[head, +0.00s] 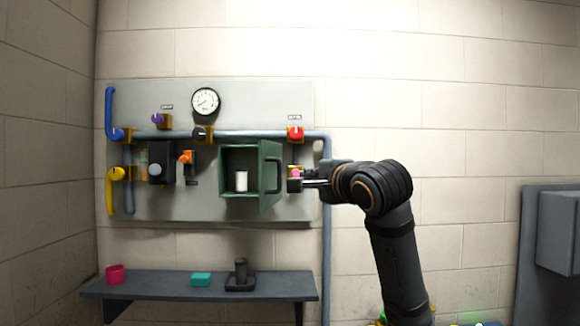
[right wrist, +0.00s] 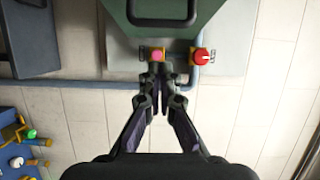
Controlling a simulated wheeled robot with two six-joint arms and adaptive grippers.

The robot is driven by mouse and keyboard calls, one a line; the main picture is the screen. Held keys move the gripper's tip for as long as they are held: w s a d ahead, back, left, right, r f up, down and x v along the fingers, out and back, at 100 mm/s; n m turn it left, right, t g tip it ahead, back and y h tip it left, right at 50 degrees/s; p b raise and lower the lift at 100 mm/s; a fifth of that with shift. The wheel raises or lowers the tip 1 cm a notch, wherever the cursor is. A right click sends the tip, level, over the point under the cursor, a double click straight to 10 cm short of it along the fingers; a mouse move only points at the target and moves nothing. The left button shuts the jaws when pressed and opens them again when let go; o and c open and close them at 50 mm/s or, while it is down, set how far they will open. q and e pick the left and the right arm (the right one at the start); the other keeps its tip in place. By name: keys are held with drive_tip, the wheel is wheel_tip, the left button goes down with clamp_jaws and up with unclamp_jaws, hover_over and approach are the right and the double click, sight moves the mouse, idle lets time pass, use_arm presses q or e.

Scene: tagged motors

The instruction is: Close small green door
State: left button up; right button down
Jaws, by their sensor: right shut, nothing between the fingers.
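The small green door (head: 269,175) stands open, swung out to the right of its green cabinet (head: 222,173) on the wall panel. It has a dark handle on its face. A white cylinder (head: 241,181) stands inside the cabinet. My right gripper (head: 291,180) is shut and empty, just right of the door in the head view, apparently not holding it. In the right wrist view the door (right wrist: 190,14) is at the top, and the gripper fingertips (right wrist: 158,72) point toward it, below a pink knob. My left gripper is not in view.
A red knob (head: 295,133) and a pink knob (head: 296,173) sit right of the cabinet. An orange valve (head: 186,157) and blue pipe (head: 240,135) are on the panel. A grey shelf (head: 150,287) below holds a pink cup (head: 115,274), a teal block (head: 201,280) and a dark part (head: 240,276).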

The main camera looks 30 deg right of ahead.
sight(280, 174)
drive_tip(key=w+p, duration=0.1)
drive_tip(key=w+a+p, duration=0.1)
drive_tip(key=w, duration=0.1)
drive_tip(key=w+a+p, duration=0.1)
drive_tip(key=shift+w+a, duration=0.1)
drive_tip(key=shift+w, duration=0.15)
drive_tip(key=shift+f, duration=0.1)
